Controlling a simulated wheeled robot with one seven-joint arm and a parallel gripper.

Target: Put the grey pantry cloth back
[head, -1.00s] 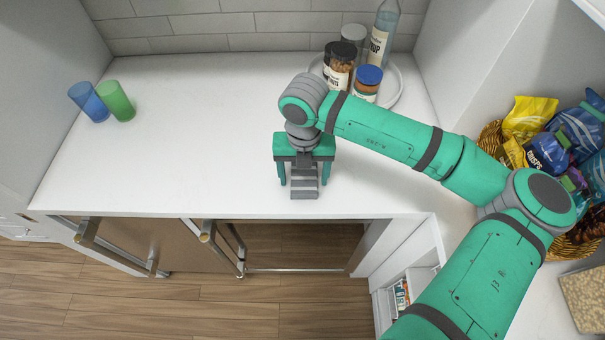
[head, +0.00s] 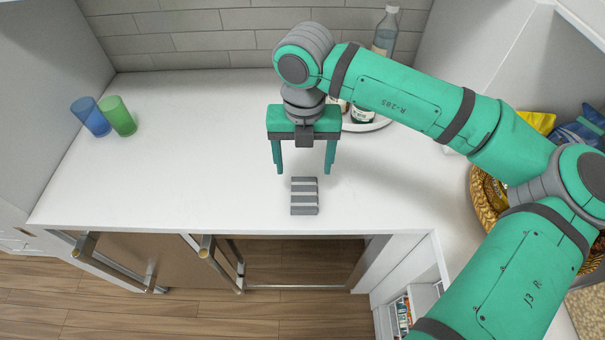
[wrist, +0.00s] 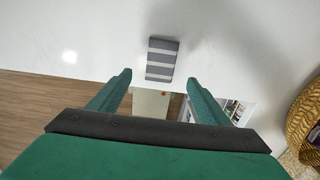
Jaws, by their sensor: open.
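The grey pantry cloth (head: 304,196) is a small folded rectangle with pale stripes. It lies flat on the white counter near the front edge. It also shows in the wrist view (wrist: 162,60), beyond my fingertips. My gripper (head: 304,170) is open and empty, held above the counter a little behind the cloth. In the wrist view its two green fingers (wrist: 160,80) stand wide apart, with the cloth seen between and past them. The fingers do not touch the cloth.
Blue (head: 91,116) and green (head: 118,116) cups stand at the back left. A round tray (head: 366,125) with jars and a bottle (head: 385,32) is behind my arm. A wicker basket (head: 486,196) with snack bags is at right. Below the counter, a cabinet (head: 300,250) is open.

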